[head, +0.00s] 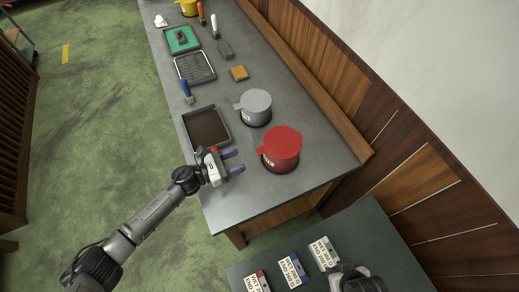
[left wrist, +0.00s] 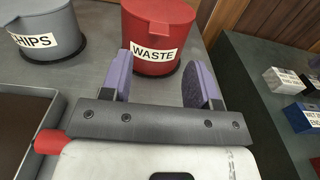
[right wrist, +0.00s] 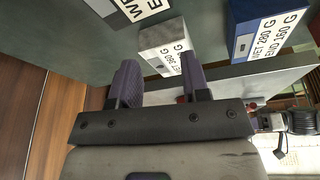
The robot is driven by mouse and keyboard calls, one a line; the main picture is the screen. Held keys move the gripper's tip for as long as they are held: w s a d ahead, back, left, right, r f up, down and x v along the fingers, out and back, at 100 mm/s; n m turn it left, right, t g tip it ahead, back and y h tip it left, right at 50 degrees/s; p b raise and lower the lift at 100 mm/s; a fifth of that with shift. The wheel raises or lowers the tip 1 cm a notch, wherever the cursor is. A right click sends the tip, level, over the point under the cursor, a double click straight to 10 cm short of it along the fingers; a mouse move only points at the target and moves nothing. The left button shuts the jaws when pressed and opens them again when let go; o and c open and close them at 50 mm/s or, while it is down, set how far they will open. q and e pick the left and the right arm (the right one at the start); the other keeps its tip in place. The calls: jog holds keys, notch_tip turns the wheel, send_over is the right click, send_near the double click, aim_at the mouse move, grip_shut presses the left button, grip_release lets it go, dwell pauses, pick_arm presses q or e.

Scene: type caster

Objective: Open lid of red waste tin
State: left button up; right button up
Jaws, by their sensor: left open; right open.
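The red waste tin (head: 282,158) stands upright on the grey bench, its lid (head: 284,139) on top with a tab on the left side. In the left wrist view the tin (left wrist: 153,62) shows its WASTE label just beyond the fingers. My left gripper (head: 236,162) is open and empty, left of the tin and apart from it. In the left wrist view the left gripper (left wrist: 160,82) has its fingers spread. My right gripper (right wrist: 160,78) is open, with a small white-labelled box (right wrist: 160,42) beyond its fingers; I cannot tell whether they touch.
A grey chips tin (head: 256,108) stands behind the red tin. A dark tray (head: 190,133) lies left of the tins. Several labelled boxes, including a blue one (head: 293,270), stand on a lower dark table. A wooden wall runs along the right.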

aim_at(259, 151)
pick_arm(q)
jog(key=x, duration=0.8)
jog(key=shift+w+d, duration=0.2)
grip_shut()
dwell(0.4)
